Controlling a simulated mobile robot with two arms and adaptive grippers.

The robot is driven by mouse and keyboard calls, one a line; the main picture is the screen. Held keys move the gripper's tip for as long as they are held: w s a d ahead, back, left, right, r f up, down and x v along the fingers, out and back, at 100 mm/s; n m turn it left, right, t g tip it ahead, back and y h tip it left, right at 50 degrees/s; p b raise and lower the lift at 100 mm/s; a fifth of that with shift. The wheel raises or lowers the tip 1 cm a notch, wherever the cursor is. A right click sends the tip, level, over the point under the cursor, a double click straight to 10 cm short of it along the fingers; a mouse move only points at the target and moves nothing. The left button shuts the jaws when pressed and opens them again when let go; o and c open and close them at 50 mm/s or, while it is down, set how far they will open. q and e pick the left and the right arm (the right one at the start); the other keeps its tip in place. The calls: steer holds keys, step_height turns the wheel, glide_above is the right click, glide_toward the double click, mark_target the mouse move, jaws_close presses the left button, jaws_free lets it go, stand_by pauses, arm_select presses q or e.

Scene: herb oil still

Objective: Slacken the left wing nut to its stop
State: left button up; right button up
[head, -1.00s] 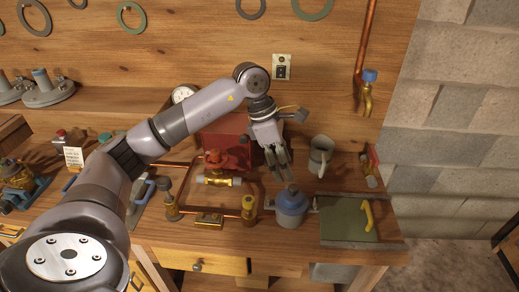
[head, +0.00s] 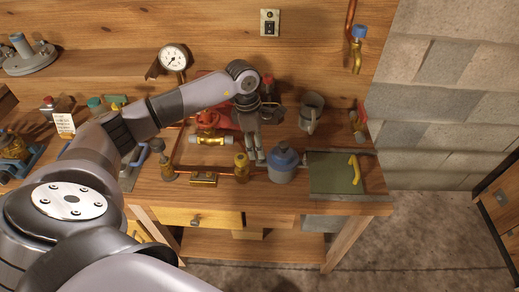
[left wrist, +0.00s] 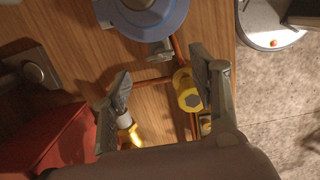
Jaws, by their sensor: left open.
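The still pot (head: 283,170) stands on the bench with a blue lid, and its rim also shows at the top of the left wrist view (left wrist: 165,28). A small grey fitting (left wrist: 160,52) sticks out from the pot's rim in the left wrist view; it may be the left wing nut, but I cannot tell for sure. In the head view the pot's left side is partly hidden by my fingers. My left gripper (head: 255,157) is open, pointing down just left of the pot. In the left wrist view its fingers (left wrist: 163,80) are spread apart, with nothing held between them.
A brass fitting with a yellow cap (head: 242,166) stands on the copper pipe close to my fingers. A grey mug (head: 311,112) stands behind the pot, and a green panel with a yellow handle (head: 335,172) lies right.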

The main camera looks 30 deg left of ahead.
arm_select(q)
steer(key=shift+w+d+f+p, duration=0.1)
steer(key=shift+d+f+p, duration=0.1)
steer(key=shift+f, duration=1)
steer(key=shift+w+d+f+p, duration=0.1)
steer(key=shift+d+f+p, duration=0.05)
steer(key=shift+f, duration=1.05)
steer(key=shift+c, duration=0.5)
steer(key=c, duration=1.1)
steer(key=shift+n+p, duration=0.3)
steer(key=shift+n, duration=0.9)
steer(key=n, duration=0.2)
steer(key=shift+s+r+n+t+y+p, duration=0.1)
steer(key=shift+n+t+y+p, duration=0.2)
steer(key=shift+r, duration=0.1)
